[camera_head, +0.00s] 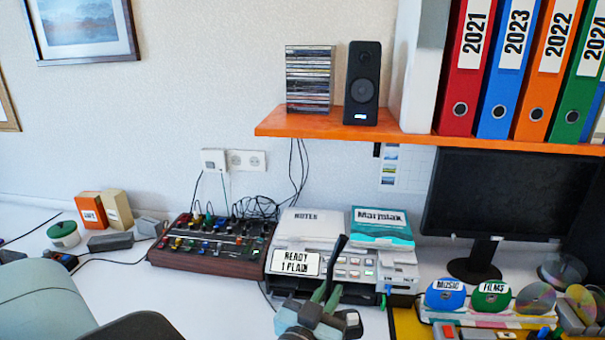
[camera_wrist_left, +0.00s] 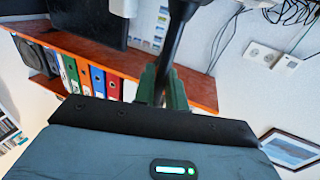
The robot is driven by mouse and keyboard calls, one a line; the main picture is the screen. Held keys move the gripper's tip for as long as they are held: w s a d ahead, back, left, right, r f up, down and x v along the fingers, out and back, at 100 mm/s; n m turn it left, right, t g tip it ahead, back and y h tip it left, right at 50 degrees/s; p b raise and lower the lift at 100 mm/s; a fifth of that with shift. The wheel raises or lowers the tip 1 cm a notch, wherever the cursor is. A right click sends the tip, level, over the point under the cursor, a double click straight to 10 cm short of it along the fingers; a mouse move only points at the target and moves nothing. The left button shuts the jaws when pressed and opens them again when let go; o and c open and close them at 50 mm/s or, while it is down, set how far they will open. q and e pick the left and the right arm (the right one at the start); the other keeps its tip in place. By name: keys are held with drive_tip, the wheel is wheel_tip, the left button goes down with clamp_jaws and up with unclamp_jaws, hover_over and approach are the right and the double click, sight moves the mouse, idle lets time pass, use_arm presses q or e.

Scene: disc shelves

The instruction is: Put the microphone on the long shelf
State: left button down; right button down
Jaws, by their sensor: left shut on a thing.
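The microphone (camera_head: 334,265) is a thin black stick that stands up, slightly tilted, from my left gripper (camera_head: 325,293). The gripper's green fingers are shut on its lower part, in front of the printer. In the left wrist view the dark microphone (camera_wrist_left: 176,38) rises from between the green fingers (camera_wrist_left: 162,88). The long shelf (camera_head: 290,125) is an orange board on the wall, higher than the gripper and microphone in the head view. The shelf also crosses the left wrist view (camera_wrist_left: 202,92), tilted. My right gripper is not in view.
On the shelf stand a disc stack (camera_head: 309,80), a black speaker (camera_head: 362,84) and several binders (camera_head: 466,70). Little bare board shows at its left end. Below are a printer (camera_head: 300,230), a mixer (camera_head: 212,243) and a monitor (camera_head: 500,195).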

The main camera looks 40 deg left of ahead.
use_arm(q)
drive_tip(key=w+a+r+n+g+y, duration=0.3)
drive_tip(key=w+a+r+n+y, duration=0.15)
drive_tip(key=r, duration=0.25)
drive_tip(key=w+a+r+n+g+y+p, duration=0.1)
drive_tip(key=w+a+r+n+g+y, duration=0.3)
drive_tip(key=r, duration=0.4)
drive_tip(key=w+a+r+n+g+y, duration=0.3)
drive_tip(key=a+r+y, duration=0.2)
drive_tip(key=a+r, duration=0.15)
wheel_tip(320, 180, up, 18)
drive_tip(key=s+d+n+g+y, duration=0.1)
drive_tip(key=d+n+g, duration=0.2)
drive_tip(key=g, duration=0.3)
drive_tip(key=shift+s+r+n+g+p, duration=0.2)
drive_tip(key=shift+r+n+g+p, duration=0.1)
drive_tip(key=shift+n+p, duration=0.1)
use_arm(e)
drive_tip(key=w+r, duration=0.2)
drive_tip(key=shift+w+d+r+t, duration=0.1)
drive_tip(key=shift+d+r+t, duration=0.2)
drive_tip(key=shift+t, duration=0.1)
use_arm(q)
drive_tip(key=shift+a, duration=0.15)
